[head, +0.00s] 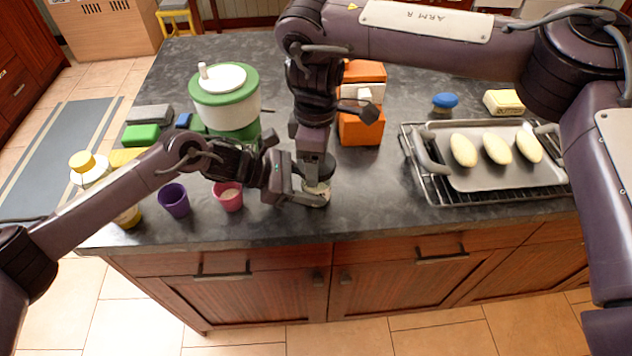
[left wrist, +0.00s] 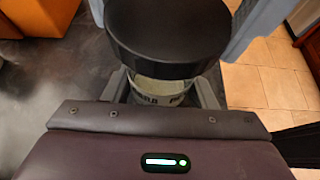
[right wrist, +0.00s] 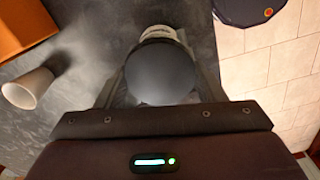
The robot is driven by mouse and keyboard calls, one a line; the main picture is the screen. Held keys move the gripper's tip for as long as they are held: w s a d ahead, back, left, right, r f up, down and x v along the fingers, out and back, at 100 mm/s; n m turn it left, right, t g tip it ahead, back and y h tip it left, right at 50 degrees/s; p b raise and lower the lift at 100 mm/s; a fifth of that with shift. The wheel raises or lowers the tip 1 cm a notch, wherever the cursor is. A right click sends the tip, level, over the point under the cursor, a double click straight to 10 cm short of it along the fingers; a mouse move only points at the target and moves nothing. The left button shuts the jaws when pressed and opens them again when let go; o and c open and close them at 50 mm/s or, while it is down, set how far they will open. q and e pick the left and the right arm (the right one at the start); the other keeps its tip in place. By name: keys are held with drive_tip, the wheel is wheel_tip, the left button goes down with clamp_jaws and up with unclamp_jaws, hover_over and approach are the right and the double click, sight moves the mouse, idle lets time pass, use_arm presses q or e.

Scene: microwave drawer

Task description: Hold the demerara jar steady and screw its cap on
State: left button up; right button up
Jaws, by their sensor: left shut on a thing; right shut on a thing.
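The demerara jar (head: 317,197) stands upright on the dark counter near its front edge. Its pale label with partly hidden dark lettering shows in the left wrist view (left wrist: 160,92). My left gripper (head: 308,196) is shut around the jar's body from the left. The black cap (left wrist: 168,38) is at the jar's mouth, and it fills the middle of the right wrist view (right wrist: 161,73). My right gripper (head: 318,170) points down from above and is shut on the cap. The seam between cap and jar is too hidden to tell how far the thread is engaged.
A pink cup (head: 228,197) and a purple cup (head: 174,201) stand left of the jar. A green and white canister (head: 226,98) and an orange box (head: 361,128) are behind. A tray (head: 480,180) with pale loaves sits on a rack at the right. Bare counter lies between.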

drive_tip(key=m, duration=0.6)
drive_tip(key=shift+d+r, duration=0.1)
drive_tip(key=o, duration=1)
drive_tip(key=shift+r, duration=2.4)
